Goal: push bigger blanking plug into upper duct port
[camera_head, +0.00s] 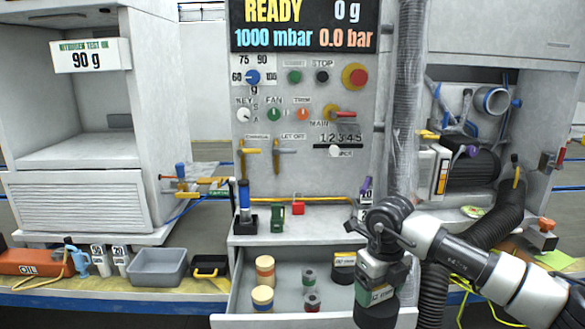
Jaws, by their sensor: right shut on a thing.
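My right gripper (380,278) points down over the right part of the open drawer. It is shut on a dark, round thing, which looks like the bigger blanking plug (376,314). The hand hides part of it, and I cannot tell whether it is clear of the drawer floor. A smaller black plug (343,272) with a pale label stands in the drawer just left of the hand. A blue-rimmed round opening (492,99), apparently the upper duct port, is high in the right cabinet, well above and right of the gripper. My left gripper is not in view.
A ribbed vertical hose (405,110) rises behind my right arm. A thick black hose (500,215) hangs below the right cabinet. A red emergency button (355,77) is on the panel. A grey bin (158,268) stands left.

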